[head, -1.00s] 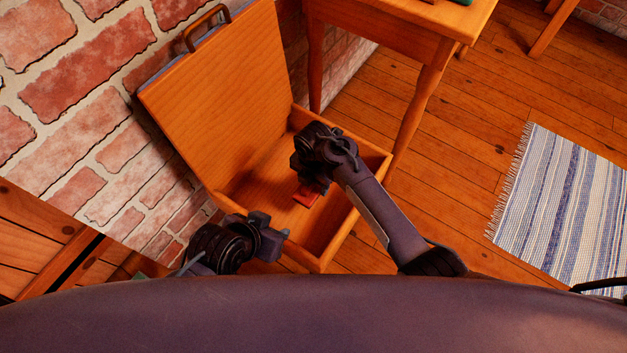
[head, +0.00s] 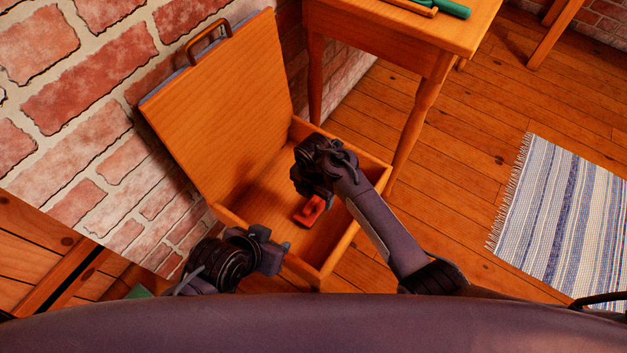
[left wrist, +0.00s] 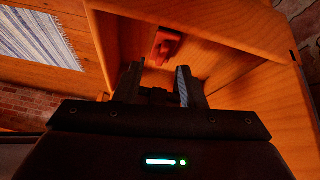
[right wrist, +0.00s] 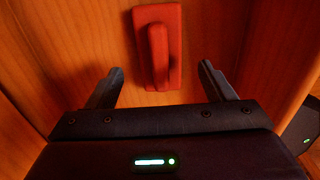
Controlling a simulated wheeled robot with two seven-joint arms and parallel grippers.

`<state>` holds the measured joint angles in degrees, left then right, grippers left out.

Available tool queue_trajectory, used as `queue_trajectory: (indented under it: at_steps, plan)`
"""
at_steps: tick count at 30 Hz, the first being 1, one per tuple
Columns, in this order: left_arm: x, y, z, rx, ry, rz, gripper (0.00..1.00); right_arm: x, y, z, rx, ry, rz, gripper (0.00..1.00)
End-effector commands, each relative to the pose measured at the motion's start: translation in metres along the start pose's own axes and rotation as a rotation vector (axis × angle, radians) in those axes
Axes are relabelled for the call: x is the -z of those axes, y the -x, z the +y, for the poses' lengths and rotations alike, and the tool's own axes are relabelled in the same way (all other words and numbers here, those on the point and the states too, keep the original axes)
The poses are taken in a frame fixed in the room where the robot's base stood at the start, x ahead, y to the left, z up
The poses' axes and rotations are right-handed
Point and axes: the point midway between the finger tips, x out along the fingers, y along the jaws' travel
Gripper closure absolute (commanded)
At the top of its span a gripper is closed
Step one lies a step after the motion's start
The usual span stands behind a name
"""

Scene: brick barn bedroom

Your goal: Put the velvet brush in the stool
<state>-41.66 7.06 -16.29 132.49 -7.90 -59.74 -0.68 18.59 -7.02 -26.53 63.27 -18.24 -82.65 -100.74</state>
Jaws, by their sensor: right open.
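The velvet brush (head: 310,210) is red and lies on the inside floor of the stool, a wooden box (head: 342,248) with its lid (head: 220,105) raised against the brick wall. My right gripper (right wrist: 160,72) is open inside the stool, above the brush and apart from it. The right wrist view shows the whole brush (right wrist: 158,50), beyond the fingertips with its handle up. My left gripper (head: 272,247) is at the stool's near left rim. In the left wrist view its fingers (left wrist: 157,70) are apart and empty, with the brush (left wrist: 164,47) beyond them.
A wooden table (head: 400,40) stands behind and to the right of the stool, with a green object (head: 448,8) and an orange one on top. A striped rug (head: 570,215) lies on the floor at the right. The brick wall is close on the left.

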Motion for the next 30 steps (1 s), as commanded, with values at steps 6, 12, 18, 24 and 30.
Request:
queue_trajectory:
  at_steps: [6, 12, 18, 24, 30]
  plan:
    - [-0.013, 0.026, -0.029, 0.064, 0.048, -0.205, 0.64, 0.0, 0.038, 0.0, 0.0, 0.002, 0.0, 0.24]
    - [-0.032, 0.055, -0.054, 0.118, 0.119, -0.421, 0.64, 0.0, 0.068, 0.0, 0.001, 0.001, 0.0, 0.24]
    - [-0.055, 0.018, -0.065, 0.126, 0.142, -0.443, 0.64, 0.0, 0.075, 0.0, 0.0, 0.0, 0.0, 0.24]
    - [-0.077, -0.018, -0.073, 0.135, 0.157, -0.429, 0.64, 0.0, 0.087, 0.0, 0.0, 0.001, -0.001, 0.24]
    - [-0.103, -0.048, -0.081, 0.147, 0.169, -0.415, 0.64, 0.0, 0.099, 0.0, 0.0, 0.001, 0.0, 0.24]
